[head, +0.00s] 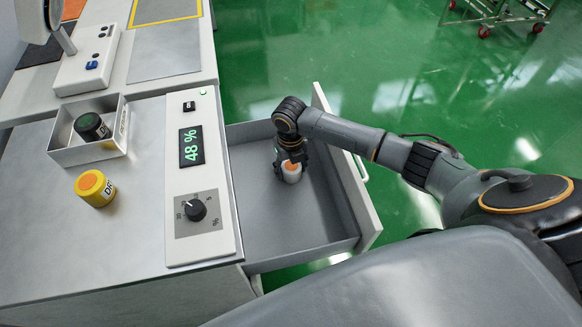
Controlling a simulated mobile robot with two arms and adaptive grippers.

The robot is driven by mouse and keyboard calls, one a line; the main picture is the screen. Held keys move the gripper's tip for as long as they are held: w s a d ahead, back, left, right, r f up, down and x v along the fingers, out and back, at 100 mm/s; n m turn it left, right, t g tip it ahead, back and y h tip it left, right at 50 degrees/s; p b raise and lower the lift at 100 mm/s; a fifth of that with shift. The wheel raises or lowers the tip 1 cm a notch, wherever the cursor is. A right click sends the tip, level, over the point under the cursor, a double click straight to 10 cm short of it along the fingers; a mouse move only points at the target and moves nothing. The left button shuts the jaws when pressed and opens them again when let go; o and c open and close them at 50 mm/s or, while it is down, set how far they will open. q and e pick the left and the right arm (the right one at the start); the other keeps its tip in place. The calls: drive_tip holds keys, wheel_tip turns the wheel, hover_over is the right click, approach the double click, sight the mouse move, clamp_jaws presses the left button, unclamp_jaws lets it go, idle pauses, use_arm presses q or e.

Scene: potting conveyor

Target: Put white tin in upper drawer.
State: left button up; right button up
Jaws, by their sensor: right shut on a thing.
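The white tin (292,174), with an orange top, is inside the open upper drawer (290,247). It is upright, low over or on the drawer floor; I cannot tell whether it touches. My right gripper (290,164) points down into the drawer and is shut on the tin at its upper part. The gripper and wrist hide part of the tin and the drawer's back area. The drawer is pulled out to the right of the cabinet and looks otherwise empty. My left gripper is not in view.
On the worktop are a yellow tin (95,188) with an orange top and a white open box (88,155) holding a dark tin (92,127). A control panel (200,180) reads 48 %. The drawer's front panel (350,175) stands under my right forearm. Green floor lies beyond.

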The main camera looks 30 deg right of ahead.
drive_tip(key=o, duration=1.2)
drive_tip(key=shift+f, duration=0.1)
wheel_tip(320, 180, up, 12)
drive_tip(key=shift+r+p, duration=0.15)
drive_tip(key=shift+p, duration=0.25)
drive_tip(key=shift+a, duration=0.1)
